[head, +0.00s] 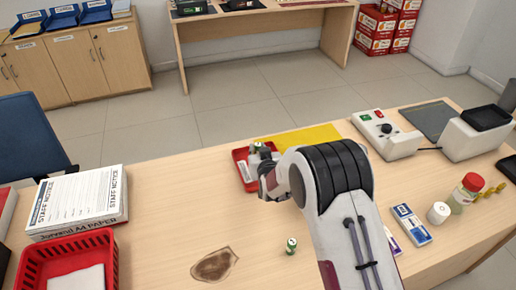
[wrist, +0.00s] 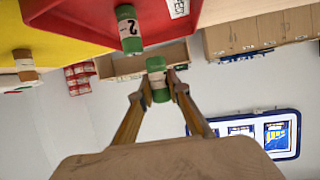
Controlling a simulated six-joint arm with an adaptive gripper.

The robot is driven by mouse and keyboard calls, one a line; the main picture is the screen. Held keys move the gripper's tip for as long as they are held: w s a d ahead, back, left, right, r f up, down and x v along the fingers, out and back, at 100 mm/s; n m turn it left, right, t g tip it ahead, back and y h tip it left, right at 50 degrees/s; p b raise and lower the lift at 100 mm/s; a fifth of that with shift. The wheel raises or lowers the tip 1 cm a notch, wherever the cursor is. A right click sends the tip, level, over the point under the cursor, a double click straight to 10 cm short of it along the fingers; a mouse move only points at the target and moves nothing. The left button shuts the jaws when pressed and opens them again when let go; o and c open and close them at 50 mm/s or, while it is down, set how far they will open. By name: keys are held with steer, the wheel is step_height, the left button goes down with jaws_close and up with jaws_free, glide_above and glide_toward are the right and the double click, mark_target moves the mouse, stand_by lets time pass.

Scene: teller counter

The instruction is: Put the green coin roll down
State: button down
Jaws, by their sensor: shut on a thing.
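My gripper (wrist: 158,84) is shut on a green coin roll (wrist: 156,66), gripped between its fingertips in the wrist view. In the head view my gripper (head: 267,174) is over or beside the red tray (head: 243,168), partly hidden by my arm. The wrist view, which looks upside down, shows the red tray (wrist: 88,17) with another green roll (wrist: 129,30), marked 2, at it. A green roll end (head: 259,147) shows by the gripper in the head view; I cannot tell which roll it is. A separate green roll (head: 291,245) stands on the counter near my arm.
A yellow mat (head: 308,138) lies behind the tray. A paper stack (head: 80,203) and a red basket (head: 107,240) are at left. A white device (head: 385,135), small boxes (head: 411,224) and a jar (head: 465,192) are at right. Bare counter lies around a brown stain (head: 214,265).

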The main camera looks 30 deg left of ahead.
steer(key=c, duration=1.9)
jaws_free()
steer(key=shift+r, duration=0.1)
steer(key=shift+r, duration=0.65)
steer(key=v, duration=1.2)
steer(key=shift+f, duration=0.15)
